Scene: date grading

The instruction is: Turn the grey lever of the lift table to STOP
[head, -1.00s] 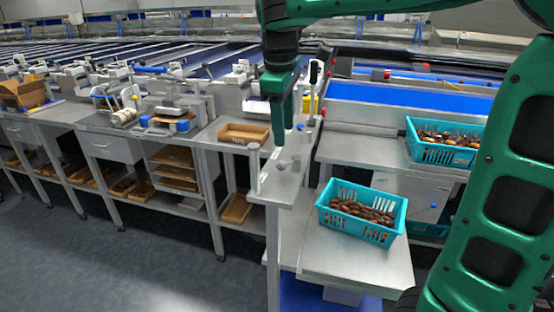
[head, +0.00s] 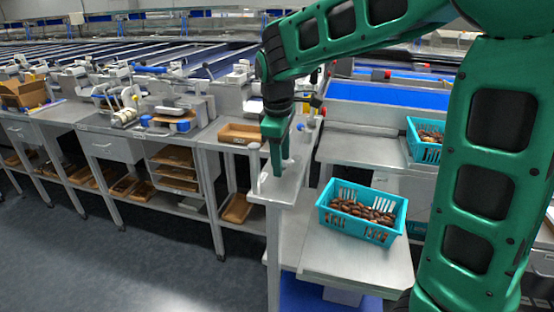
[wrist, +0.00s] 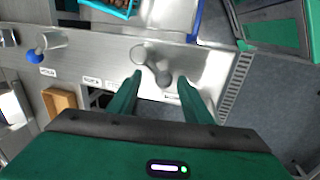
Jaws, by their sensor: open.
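The grey lever (wrist: 152,62) is a short arm with rounded ends on a narrow steel ledge in the wrist view. In the head view my gripper covers most of it. My gripper (wrist: 160,76) points down over the ledge with its fingers apart, one on each side of the lever's near end; I cannot tell if either touches it. In the head view my gripper (head: 277,172) is just above the ledge (head: 275,190). Small labels (wrist: 90,80) lie along the ledge beside the lever, too small to read surely.
A blue-based grey knob (wrist: 34,56) stands farther left on the ledge in the wrist view. A teal crate of dates (head: 325,215) sits on the steel table right of the ledge. A wooden tray (head: 243,139) is on the bench to the left. Grey floor is clear in front.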

